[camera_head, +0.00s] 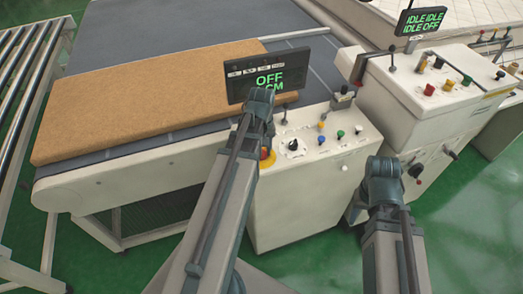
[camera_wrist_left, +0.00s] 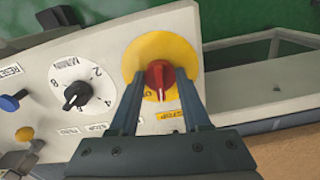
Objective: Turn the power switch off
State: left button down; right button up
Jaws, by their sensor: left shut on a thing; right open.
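The red power switch (camera_wrist_left: 158,78) sits on a round yellow plate (camera_wrist_left: 160,48) on the white control panel. My left gripper (camera_wrist_left: 160,73) has its two fingers on either side of the red knob and is shut on it. In the head view, the left wrist hides most of the switch, and only a bit of the yellow plate (camera_head: 267,164) shows. The display (camera_head: 266,75) above reads "OFF" in green, partly covered by my left arm. My right gripper (camera_head: 384,167) is open in front of the taller machine, its fingertips hard to see.
A black dial (camera_wrist_left: 76,94) and several coloured buttons sit beside the switch. A brown mattress (camera_head: 150,100) lies on the conveyor. A taller control box (camera_head: 425,100) with an "IDLE" display (camera_head: 421,22) stands at right. Rollers (camera_head: 25,80) are at far left.

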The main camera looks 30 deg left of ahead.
pick_arm(q)
jog(key=n, duration=0.5)
jog(key=shift+n, duration=0.3)
jog(key=n, duration=0.4)
jog(key=shift+n, duration=0.7)
jog(key=shift+c, duration=1.8)
grip_release()
notch_tip(320, 180, up, 14)
jog(key=p, duration=1.4)
